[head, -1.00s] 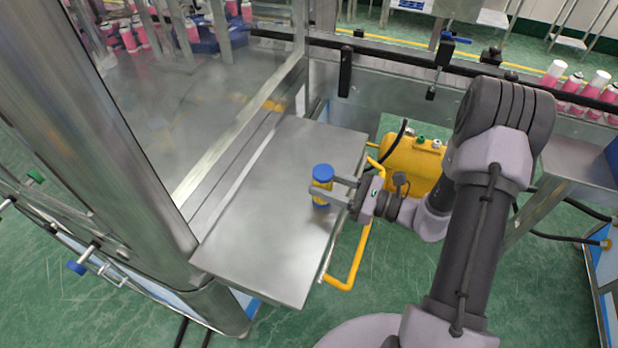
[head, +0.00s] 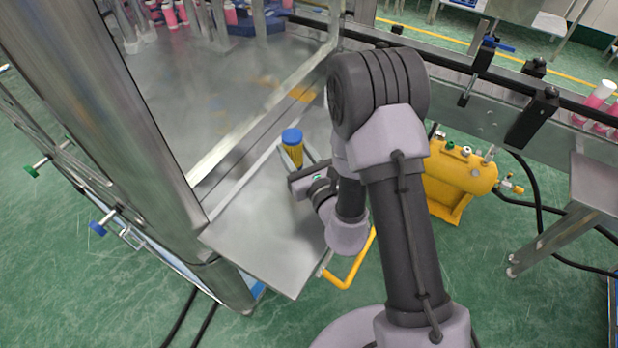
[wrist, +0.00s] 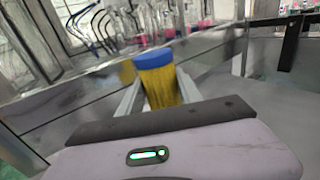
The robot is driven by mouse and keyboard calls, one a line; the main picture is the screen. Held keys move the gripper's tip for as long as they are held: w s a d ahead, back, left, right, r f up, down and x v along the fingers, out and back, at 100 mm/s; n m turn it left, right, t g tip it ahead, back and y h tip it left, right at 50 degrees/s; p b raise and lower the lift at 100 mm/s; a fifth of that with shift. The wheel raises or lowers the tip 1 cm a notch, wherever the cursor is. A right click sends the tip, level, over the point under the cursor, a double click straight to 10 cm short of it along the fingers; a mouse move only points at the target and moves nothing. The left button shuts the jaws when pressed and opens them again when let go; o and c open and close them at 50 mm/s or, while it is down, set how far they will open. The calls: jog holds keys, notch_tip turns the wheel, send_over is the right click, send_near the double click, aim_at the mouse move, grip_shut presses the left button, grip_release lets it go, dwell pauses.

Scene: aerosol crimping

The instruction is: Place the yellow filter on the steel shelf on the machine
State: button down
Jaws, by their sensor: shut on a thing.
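The yellow filter (head: 294,151) has a blue cap and stands upright between the fingers of my gripper (head: 300,165). The gripper is shut on it. The filter also shows in the wrist view (wrist: 158,84), with a gripper finger (wrist: 130,98) on either side. The steel shelf (head: 258,236) juts out from the machine (head: 222,95). In the head view the gripper and filter are over the shelf's far part, near its machine side. I cannot tell whether the filter's base touches the shelf. My arm hides the shelf's far right part.
A yellow tank (head: 455,180) with valves stands on the green floor right of my arm. A yellow tube handle (head: 352,262) runs by the shelf's right edge. A dark conveyor rail (head: 450,62) crosses behind. The shelf's near part is bare.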

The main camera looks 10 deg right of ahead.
aim_at(289, 152)
jog(key=s+m+h, duration=0.1)
jog(key=s+a+t+h, duration=0.1)
jog(key=shift+s+a+r+m+h, duration=0.15)
jog(key=shift+r+m+h, duration=0.25)
jog(key=shift+s+r+m+h, duration=0.1)
jog(key=shift+s+m+h, duration=0.2)
jog(key=shift+h, duration=0.1)
jog(key=shift+w+d+f+b, duration=0.8)
jog(key=shift+w+d, duration=0.7)
jog(key=shift+d, duration=0.75)
jog(key=shift+w+d+f+b, duration=0.65)
jog(key=shift+w+d+f, duration=0.6)
jog(key=shift+d, duration=1.05)
jog(key=shift+w+d+f+b, duration=0.7)
jog(key=shift+w+d, duration=1.05)
jog(key=shift+d, duration=0.5)
jog(key=c, duration=0.8)
grip_release()
jog(key=shift+r, duration=0.1)
